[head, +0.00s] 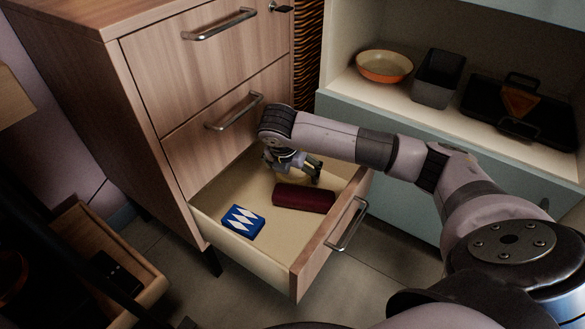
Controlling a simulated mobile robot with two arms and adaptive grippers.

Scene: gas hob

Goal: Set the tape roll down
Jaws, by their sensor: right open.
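The lowest drawer (243,249) of the wooden cabinet is pulled open. My right gripper (296,170) is inside it, near the back, with its fingers pointing down and apart. A dark red case (304,198) lies on the drawer floor just in front of the gripper. A blue box with white diamonds (243,222) lies to the left of the case, nearer the front. I cannot clearly make out a tape roll; a small tan patch shows by the fingers, but I cannot tell what it is. My left gripper is not in view.
The drawer front with its metal handle (347,225) sticks out over the tiled floor. Closed drawers stand above it. A shelf at the right holds an orange pan (384,66), a grey loaf tin (437,78) and a black grill pan (520,106). A wooden tray (84,228) stands at the left.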

